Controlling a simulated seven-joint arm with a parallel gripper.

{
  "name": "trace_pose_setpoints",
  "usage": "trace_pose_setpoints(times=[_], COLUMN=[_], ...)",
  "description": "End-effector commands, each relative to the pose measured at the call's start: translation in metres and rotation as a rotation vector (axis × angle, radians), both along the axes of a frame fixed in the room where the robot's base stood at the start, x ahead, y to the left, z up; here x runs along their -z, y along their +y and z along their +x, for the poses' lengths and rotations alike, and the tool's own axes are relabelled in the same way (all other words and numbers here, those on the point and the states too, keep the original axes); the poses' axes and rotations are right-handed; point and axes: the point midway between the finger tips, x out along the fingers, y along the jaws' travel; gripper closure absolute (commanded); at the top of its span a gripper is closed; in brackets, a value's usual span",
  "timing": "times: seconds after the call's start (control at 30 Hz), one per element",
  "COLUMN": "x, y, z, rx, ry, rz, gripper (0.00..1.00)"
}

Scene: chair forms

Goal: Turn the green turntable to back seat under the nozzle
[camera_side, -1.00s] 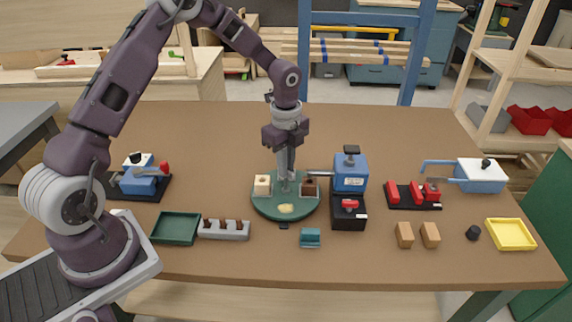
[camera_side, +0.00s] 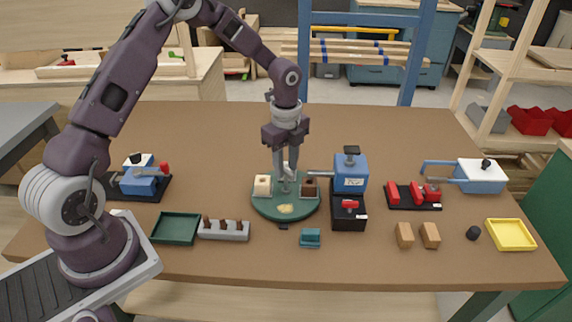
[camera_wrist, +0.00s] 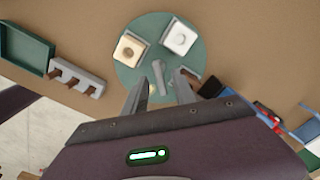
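The round green turntable (camera_side: 268,208) lies flat left of the blue dispenser (camera_side: 352,175). Its grey nozzle (camera_side: 320,173) reaches left over the brown seat (camera_side: 309,188). A cream seat (camera_side: 262,186) is at the turntable's left and a pale yellow patch (camera_side: 285,208) at its front. A white seat (camera_wrist: 180,38) shows in the wrist view, hidden behind my gripper in the side view. My gripper (camera_side: 286,170) points down over the turntable's middle. In the wrist view its fingers stand apart around the grey centre handle (camera_wrist: 158,73); I cannot tell whether they touch it.
A green tray (camera_side: 154,238) and a grey rack (camera_side: 223,236) with brown pegs lie front left. A teal block (camera_side: 310,238) is in front. Two tan blocks (camera_side: 404,235) and a yellow tray (camera_side: 511,235) are front right. The table behind the turntable is clear.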

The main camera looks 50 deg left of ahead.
Motion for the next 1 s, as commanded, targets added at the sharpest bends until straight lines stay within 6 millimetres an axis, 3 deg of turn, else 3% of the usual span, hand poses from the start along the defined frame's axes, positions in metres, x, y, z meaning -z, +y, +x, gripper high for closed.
trace_pose_setpoints(times=[0.3, 0.73, 0.87, 1.0], x=[-0.059, -0.077, -0.134, -0.204], y=[0.001, -0.002, -0.014, -0.032], z=[0.001, -0.003, -0.035, -0.108], rx=[-0.001, -0.022, -0.213, -0.594], ry=[-0.006, -0.011, -0.080, -0.219], rz=[0.002, 0.011, 0.073, 0.086], gripper=[0.67, 0.67, 0.67, 0.67])
